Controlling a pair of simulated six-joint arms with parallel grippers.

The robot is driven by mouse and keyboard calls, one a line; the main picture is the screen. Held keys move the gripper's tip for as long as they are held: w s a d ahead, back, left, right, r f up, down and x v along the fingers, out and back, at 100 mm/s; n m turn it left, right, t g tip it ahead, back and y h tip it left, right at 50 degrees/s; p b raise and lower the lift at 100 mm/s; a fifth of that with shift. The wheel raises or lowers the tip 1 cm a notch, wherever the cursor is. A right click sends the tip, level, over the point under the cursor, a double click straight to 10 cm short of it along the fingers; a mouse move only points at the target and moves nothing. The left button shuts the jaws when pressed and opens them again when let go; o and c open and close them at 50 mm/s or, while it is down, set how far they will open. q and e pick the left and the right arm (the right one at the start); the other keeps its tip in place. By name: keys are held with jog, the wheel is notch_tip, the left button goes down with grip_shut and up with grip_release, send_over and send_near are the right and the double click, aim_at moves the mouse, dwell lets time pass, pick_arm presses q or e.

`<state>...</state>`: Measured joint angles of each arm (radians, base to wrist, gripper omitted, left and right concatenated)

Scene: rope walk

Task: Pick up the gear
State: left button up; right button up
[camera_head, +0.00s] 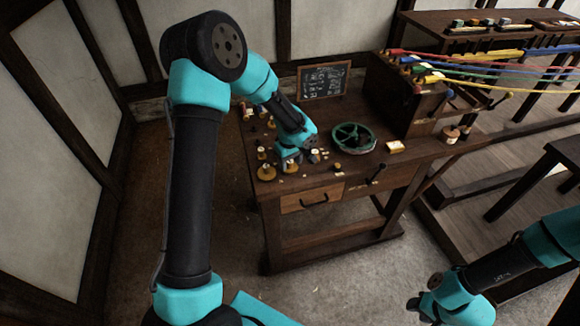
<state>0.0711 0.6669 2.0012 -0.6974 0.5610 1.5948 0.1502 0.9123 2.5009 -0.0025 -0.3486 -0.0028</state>
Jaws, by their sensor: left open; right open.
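Several small brass round pieces stand at the left end of the wooden workbench (330,176), among them a flanged brass piece (266,173) at the front left corner and another brass piece (290,165) beside it. I cannot tell for certain which is the gear. A green spoked wheel or ring (366,143) lies on the bench to the right. My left gripper (314,156) is open, low over the bench between the brass pieces and the green ring. Its wrist hides part of the bench. My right gripper (422,311) is open at the bottom right, away from the bench.
A dark wooden box (405,100) with coloured ropes stretching right stands at the bench's right end. A small chalkboard (323,81) stands at the back. A pale block (396,147) and a spool (450,134) sit near the front right. The floor before the bench is clear.

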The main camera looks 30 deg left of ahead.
pick_arm(q)
jog(key=shift+f, duration=0.1)
dwell(0.4)
jog(key=c, duration=0.9)
